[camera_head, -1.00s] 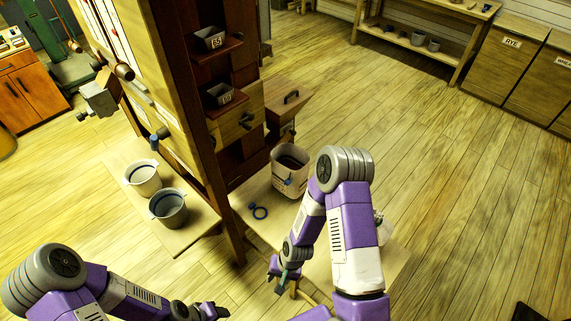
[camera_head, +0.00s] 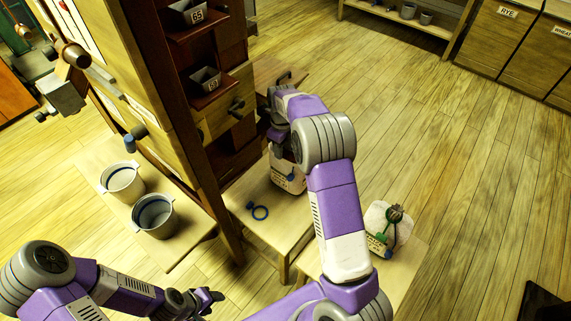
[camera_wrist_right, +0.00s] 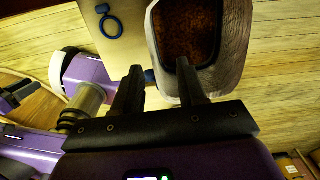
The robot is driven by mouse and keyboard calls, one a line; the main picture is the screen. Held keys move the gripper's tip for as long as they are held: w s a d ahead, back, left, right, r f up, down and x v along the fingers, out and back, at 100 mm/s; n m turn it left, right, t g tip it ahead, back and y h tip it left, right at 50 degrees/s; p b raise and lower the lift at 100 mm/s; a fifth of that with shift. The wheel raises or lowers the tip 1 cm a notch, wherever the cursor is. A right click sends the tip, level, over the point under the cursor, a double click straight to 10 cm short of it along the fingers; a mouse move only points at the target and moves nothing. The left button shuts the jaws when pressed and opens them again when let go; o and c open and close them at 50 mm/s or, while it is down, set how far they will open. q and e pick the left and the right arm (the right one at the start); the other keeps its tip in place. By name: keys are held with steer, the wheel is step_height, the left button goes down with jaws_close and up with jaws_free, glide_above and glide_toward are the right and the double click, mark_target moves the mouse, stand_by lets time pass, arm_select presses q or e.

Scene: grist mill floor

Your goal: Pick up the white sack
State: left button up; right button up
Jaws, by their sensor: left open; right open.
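A closed white sack (camera_head: 385,222) with a dark green tied neck and a yellowish label sits on a low table at the right in the head view. An open pale sack (camera_head: 288,178) with a label stands on the table by the mill, partly hidden by my right arm. In the right wrist view the open sack (camera_wrist_right: 236,45) shows brown contents inside a dark rim. My right gripper (camera_wrist_right: 160,72) is open, its fingers at the near edge of that open sack; contact cannot be told. My left gripper (camera_head: 212,296) is open and empty at lower left, away from both sacks.
A blue ring (camera_head: 260,212) lies on the table left of the open sack. A wooden post (camera_head: 190,140) rises between.

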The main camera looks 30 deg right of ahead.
mark_target(283, 165)
steer(key=shift+f, duration=0.45)
steer(key=shift+s+f+b, duration=0.1)
steer(key=shift+s+b, duration=0.1)
steer(key=shift+b, duration=0.1)
step_height(283, 165, down, 2)
steer(key=shift+f+b, duration=0.25)
steer(key=shift+b, duration=0.15)
steer(key=f+b, duration=0.1)
steer(key=f, duration=0.1)
steer(key=f+b, duration=0.1)
steer(key=f, duration=0.2)
steer(key=shift+a, duration=0.2)
arm_select(q)
steer(key=f, duration=0.4)
steer(key=shift+s, duration=0.25)
arm_select(e)
steer(key=shift+r, duration=0.15)
jaws_close()
steer(key=shift+w+r, duration=0.1)
steer(key=shift+r, duration=0.05)
